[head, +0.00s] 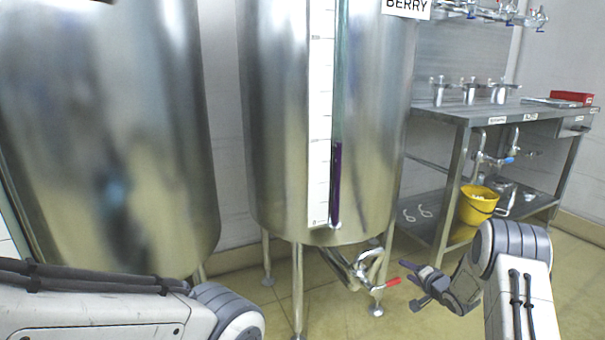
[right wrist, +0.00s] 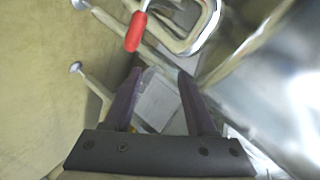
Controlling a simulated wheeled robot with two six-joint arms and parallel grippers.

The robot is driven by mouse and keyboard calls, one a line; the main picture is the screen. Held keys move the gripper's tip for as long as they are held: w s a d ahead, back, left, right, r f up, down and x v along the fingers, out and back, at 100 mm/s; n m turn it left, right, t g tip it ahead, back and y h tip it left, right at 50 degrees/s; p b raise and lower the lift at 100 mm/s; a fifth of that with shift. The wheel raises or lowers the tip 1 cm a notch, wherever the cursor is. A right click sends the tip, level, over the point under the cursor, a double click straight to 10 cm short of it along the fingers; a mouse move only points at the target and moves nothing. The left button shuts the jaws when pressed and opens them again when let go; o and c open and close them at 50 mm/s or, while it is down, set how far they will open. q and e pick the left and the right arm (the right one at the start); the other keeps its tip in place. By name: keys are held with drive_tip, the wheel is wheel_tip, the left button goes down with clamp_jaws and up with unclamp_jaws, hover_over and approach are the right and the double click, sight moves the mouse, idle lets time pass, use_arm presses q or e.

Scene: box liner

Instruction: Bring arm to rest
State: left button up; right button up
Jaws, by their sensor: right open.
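My right gripper (head: 412,284) is at the lower right of the head view, beside the red-handled valve (head: 388,284) under the middle steel tank (head: 280,130). In the right wrist view its two dark fingers (right wrist: 160,76) stand apart with nothing between them. The red handle (right wrist: 134,32) shows just beyond the left fingertip there, apart from it as far as I can tell. My left arm comes in at the lower left of the head view, but its gripper is outside the picture.
Another large steel tank (head: 110,140) stands at the left. Tank legs (head: 298,290) stand on the floor near the valve.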

drive_tip(key=s+a+r+n+g+h, duration=0.3)
drive_tip(key=s+a+r+n+g, duration=0.35)
drive_tip(key=s, duration=0.65)
drive_tip(key=s+a+r+n+g, duration=0.2)
drive_tip(key=s+a, duration=0.3)
drive_tip(key=s, duration=0.6)
drive_tip(key=s+a+r+n+g, duration=0.25)
drive_tip(key=s+a, duration=0.35)
drive_tip(key=s, duration=0.6)
drive_tip(key=s+a+r+n+g+y+p, duration=0.2)
drive_tip(key=s+a+r+n+p, duration=0.45)
drive_tip(key=s+a+r, duration=0.5)
wheel_tip(320, 180, up, 36)
drive_tip(key=p, duration=3.6)
drive_tip(key=shift+s+a+p, duration=0.3)
drive_tip(key=shift+s+a, duration=0.1)
drive_tip(key=shift+s, duration=0.05)
drive_tip(key=shift+f+n, duration=0.1)
drive_tip(key=shift+n, duration=0.15)
